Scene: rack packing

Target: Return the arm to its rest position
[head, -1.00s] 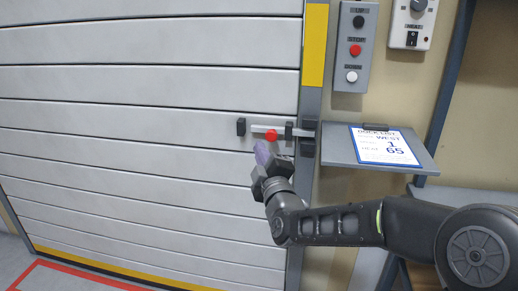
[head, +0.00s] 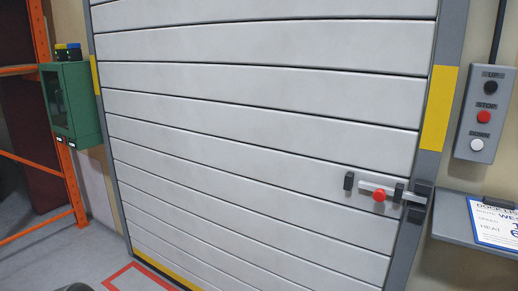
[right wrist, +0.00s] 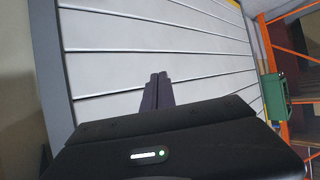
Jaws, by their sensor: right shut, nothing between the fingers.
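My right gripper (right wrist: 157,92) shows in the right wrist view, its two dark fingers together with nothing between them. It points toward the pale slatted roller door (right wrist: 160,28), and the fingers stand out against its slats. How far it is from the door I cannot tell. My right arm and gripper are not in the head view. My left gripper is in neither view.
The roller door (head: 260,100) fills the head view, with a bolt with a red knob (head: 379,195) at its right edge. A button box (head: 484,115) and a shelf (head: 455,225) with a sheet stand right. A green cabinet (head: 72,105) and orange rack (head: 62,165) stand left.

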